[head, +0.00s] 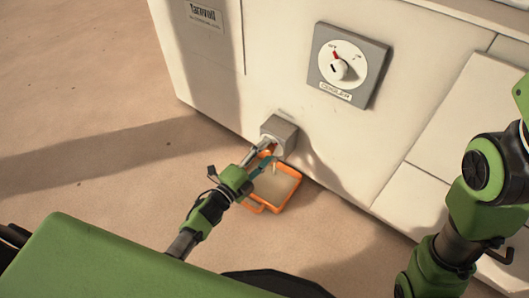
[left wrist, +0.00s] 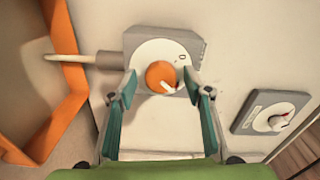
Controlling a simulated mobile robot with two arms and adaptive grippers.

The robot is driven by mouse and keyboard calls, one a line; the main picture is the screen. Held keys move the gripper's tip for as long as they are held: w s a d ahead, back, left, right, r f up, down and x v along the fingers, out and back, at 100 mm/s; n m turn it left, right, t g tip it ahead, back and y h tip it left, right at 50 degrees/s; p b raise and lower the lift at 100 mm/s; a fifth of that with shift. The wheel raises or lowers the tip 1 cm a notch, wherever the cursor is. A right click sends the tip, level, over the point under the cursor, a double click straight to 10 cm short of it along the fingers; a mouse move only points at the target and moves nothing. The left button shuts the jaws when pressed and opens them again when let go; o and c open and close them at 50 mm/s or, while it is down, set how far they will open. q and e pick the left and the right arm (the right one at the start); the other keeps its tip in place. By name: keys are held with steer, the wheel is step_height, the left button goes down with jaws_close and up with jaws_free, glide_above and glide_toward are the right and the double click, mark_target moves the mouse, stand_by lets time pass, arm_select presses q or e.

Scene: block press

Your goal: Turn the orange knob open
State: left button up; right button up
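The orange knob (left wrist: 160,76) has a white pointer mark and sits on a white disc on a grey box (left wrist: 187,42). In the head view the grey box (head: 279,131) juts from the machine's lower front, and the knob is mostly hidden behind my left gripper. My left gripper (head: 267,157) reaches in at the box. In the left wrist view, its teal fingers (left wrist: 160,80) stand apart on either side of the knob, with what looks like a gap at each side. My right gripper is out of view; only my right arm shows.
An orange-rimmed tray (head: 285,204) lies on the floor below the box; its rim also shows in the left wrist view (left wrist: 70,100). A dial panel (head: 345,65) with a red pointer is above. Floor at left is clear.

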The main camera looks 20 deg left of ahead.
arm_select(q)
steer(key=shift+s+a, duration=0.1)
steer(key=v, duration=1.1)
steer(key=shift+s, duration=0.4)
